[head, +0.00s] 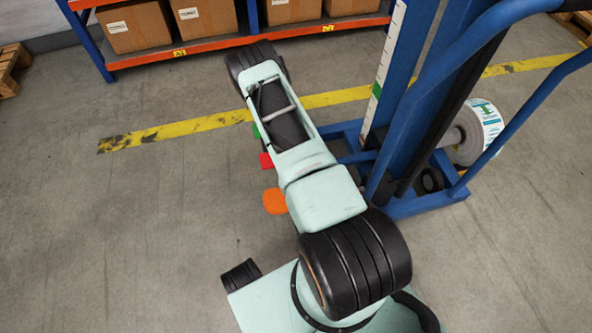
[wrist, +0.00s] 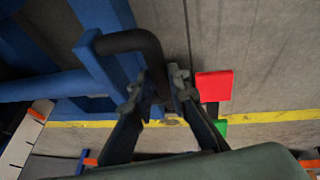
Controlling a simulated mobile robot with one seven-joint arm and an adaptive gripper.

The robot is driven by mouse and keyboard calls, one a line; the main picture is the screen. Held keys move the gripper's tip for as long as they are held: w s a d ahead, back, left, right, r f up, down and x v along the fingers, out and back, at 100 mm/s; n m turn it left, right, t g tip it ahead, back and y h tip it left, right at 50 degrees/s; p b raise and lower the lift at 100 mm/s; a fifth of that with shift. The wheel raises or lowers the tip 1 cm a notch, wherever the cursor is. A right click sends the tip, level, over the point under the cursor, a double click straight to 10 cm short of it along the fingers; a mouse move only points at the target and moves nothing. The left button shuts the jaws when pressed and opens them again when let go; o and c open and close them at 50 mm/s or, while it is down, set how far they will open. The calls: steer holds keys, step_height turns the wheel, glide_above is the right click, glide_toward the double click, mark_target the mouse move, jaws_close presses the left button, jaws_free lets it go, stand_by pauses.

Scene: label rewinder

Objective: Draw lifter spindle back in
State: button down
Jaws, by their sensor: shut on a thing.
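The blue lifter (head: 398,105) stands right of my arm in the head view. Its grey spindle (head: 448,137) shows as a short stub between the black carriage and a white printed roll (head: 478,132). In the wrist view, a black bent handle (wrist: 140,41) comes off a blue part of the lifter and curves down between my fingers. My gripper (wrist: 156,88) is shut on this handle's lower end. In the head view my arm hides the gripper and the handle. The roll covers the spindle's far end.
A red block (head: 266,161), a green one (head: 255,131) and an orange one (head: 274,202) show beside my arm; red (wrist: 214,85) is close right of my fingers. A shelf (head: 240,36) with cartons stands behind. The floor at left is clear.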

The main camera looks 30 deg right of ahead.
steer(key=c, duration=2.1)
jaws_free()
steer(key=v, duration=1.2)
